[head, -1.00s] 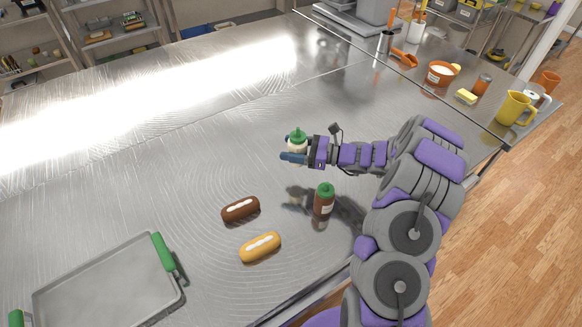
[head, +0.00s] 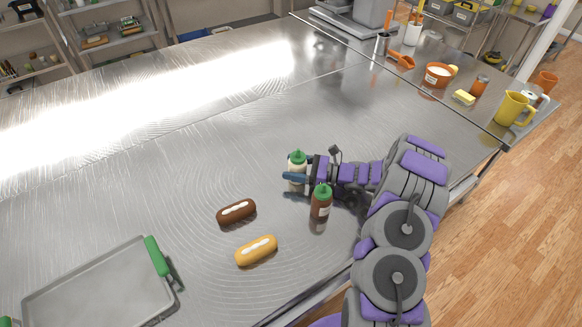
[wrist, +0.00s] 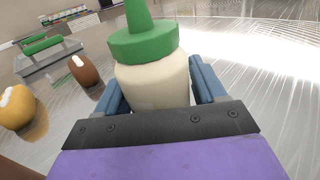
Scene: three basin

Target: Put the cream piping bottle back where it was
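The cream piping bottle (head: 297,168), pale with a green cap, stands upright between the fingers of my gripper (head: 292,177). In the wrist view the bottle (wrist: 152,80) fills the space between the two blue fingers (wrist: 160,88), which lie against its sides. Its base is partly hidden by the gripper, and I cannot tell if it touches the table. A brown bottle with a green cap (head: 321,203) stands upright just right and in front of it. A chocolate eclair (head: 236,212) and a yellow eclair (head: 256,250), each with white cream on top, lie to the left and front.
A metal tray with green handles (head: 98,290) lies at the front left. A bowl (head: 440,75), butter (head: 463,97) and a yellow jug (head: 513,108) stand at the far right. The steel table (head: 180,150) behind and left of my gripper is clear.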

